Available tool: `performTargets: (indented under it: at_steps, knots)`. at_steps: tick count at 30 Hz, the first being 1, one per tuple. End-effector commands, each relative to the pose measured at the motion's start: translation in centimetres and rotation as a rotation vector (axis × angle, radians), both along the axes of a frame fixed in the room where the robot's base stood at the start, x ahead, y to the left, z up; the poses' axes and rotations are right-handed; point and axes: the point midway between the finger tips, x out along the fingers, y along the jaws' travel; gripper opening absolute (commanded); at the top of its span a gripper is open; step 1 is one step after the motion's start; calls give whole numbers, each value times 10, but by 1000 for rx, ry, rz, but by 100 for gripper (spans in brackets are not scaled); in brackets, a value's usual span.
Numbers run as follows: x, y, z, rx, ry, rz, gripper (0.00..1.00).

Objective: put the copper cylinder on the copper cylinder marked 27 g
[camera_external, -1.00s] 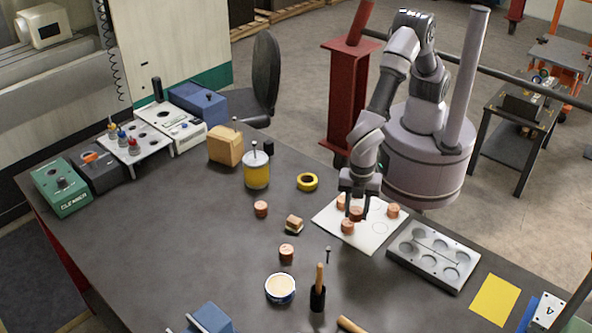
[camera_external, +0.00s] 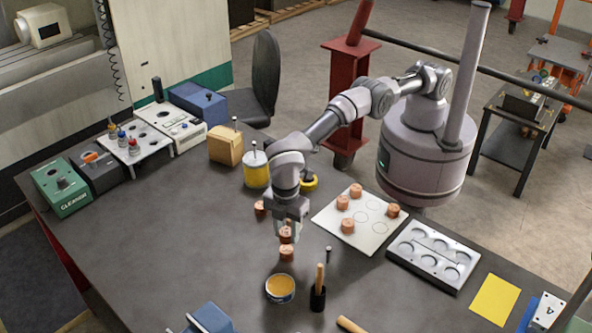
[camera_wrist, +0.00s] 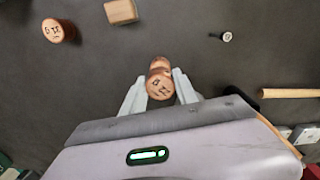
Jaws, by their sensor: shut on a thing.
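My gripper (camera_external: 287,232) is shut on a copper cylinder (camera_external: 286,237), upright between the fingers; it also shows in the wrist view (camera_wrist: 160,86), with a dark mark on top that is too small to read surely. Another copper cylinder (camera_external: 287,254) stands on the bench just below it. In the wrist view this lower cylinder (camera_wrist: 160,62) is partly hidden behind the held one. I cannot tell whether the two touch. A third copper cylinder (camera_external: 260,207), also marked on top in the wrist view (camera_wrist: 57,31), stands left of my gripper.
Several copper cylinders (camera_external: 347,226) stand on a white sheet (camera_external: 376,241) to the right. A metal tray with round recesses (camera_external: 433,256) lies beyond it. A round tub (camera_external: 280,289) and a wooden-handled tool (camera_external: 319,285) stand in front. The bench's left middle is clear.

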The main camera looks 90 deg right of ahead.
Motion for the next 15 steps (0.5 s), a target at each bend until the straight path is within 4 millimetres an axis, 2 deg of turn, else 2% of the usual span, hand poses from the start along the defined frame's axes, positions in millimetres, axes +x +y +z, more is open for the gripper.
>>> performTargets:
  at_steps: [2,7,15]
  knots:
    - [2,2,0,2,0,-1,0]
    - [1,1,-35,1,1,0,0]
    - [2,2,-36,3,-2,0,0]
